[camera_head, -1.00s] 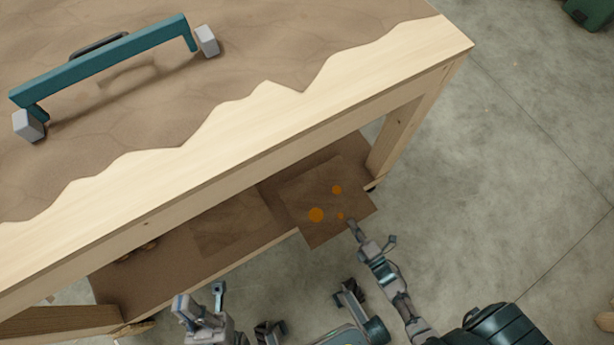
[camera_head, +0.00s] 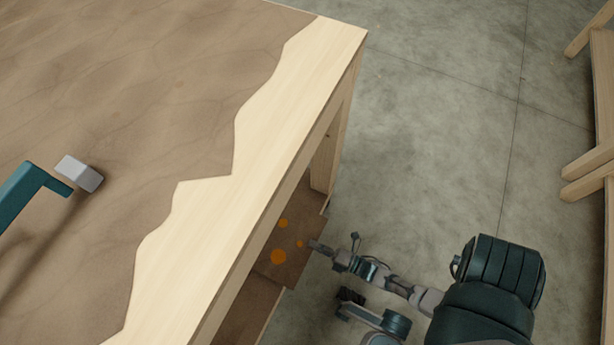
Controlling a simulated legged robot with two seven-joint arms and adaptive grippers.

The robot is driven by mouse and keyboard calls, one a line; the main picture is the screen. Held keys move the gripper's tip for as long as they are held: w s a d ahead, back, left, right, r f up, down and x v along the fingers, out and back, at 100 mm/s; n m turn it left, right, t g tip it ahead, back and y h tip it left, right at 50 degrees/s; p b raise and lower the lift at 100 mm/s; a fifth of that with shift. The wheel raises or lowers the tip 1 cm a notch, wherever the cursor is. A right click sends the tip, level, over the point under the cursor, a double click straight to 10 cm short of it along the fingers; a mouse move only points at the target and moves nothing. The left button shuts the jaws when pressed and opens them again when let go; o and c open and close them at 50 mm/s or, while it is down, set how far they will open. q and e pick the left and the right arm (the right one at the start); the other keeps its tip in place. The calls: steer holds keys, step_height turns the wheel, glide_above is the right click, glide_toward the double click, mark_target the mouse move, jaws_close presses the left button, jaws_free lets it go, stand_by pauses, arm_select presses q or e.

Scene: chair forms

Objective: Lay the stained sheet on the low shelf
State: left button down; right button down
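The stained sheet (camera_head: 298,262) is a flat brown square with several orange spots. The tabletop hides part of the sheet and most of the shelf. My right gripper (camera_head: 336,243) is beside the sheet's right edge. Its fingers look spread, with one fingertip at or very near the sheet; I cannot tell whether it touches.
The workbench top (camera_head: 250,150) has a pale wooden edge strip and stands over the shelf. Another wooden structure (camera_head: 592,165) stands at the far right. The concrete floor between is clear.

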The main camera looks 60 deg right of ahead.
step_height(320, 180, down, 4)
steer(key=shift+a+r+b, duration=0.15)
steer(key=shift+r+b, duration=0.05)
steer(key=shift+b, duration=0.7)
steer(key=c, duration=1.3)
jaws_free()
steer(key=shift+r, duration=0.1)
